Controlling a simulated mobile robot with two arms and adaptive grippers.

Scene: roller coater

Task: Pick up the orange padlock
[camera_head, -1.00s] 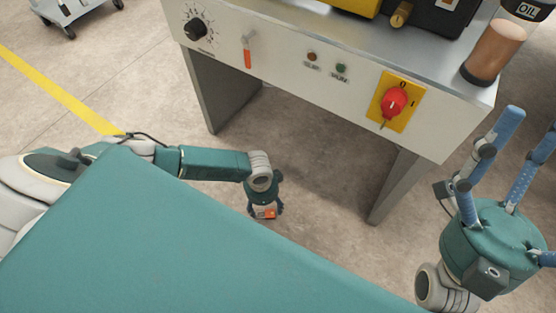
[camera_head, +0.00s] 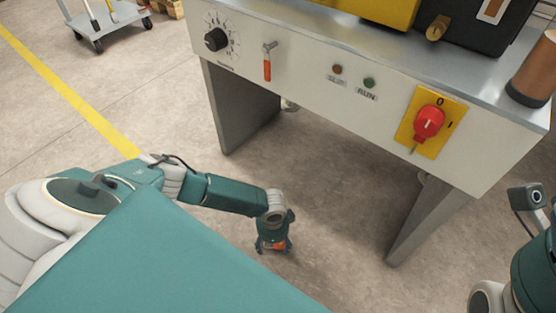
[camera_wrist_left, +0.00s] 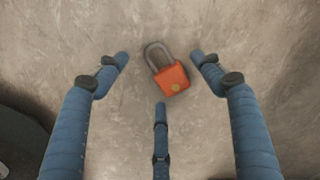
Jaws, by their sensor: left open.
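The orange padlock (camera_wrist_left: 171,80) lies on the concrete floor, its grey shackle toward the upper left in the left wrist view. In the head view a bit of orange (camera_head: 279,245) shows at my left gripper (camera_head: 274,246), which points down at the floor. In the left wrist view the blue fingers of my left gripper (camera_wrist_left: 160,75) are spread open around the padlock, with visible gaps between them and it. Part of my right gripper's body (camera_head: 540,250) is at the right edge of the head view; its fingers are out of the picture.
A machine with a grey front panel (camera_head: 310,95) stands beyond my left arm. Its panel carries a red switch (camera_head: 429,122), a black dial (camera_head: 216,39) and an orange-handled lever (camera_head: 267,68). Its right leg (camera_head: 425,220) is right of the gripper. A cart (camera_head: 115,15) stands far back left.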

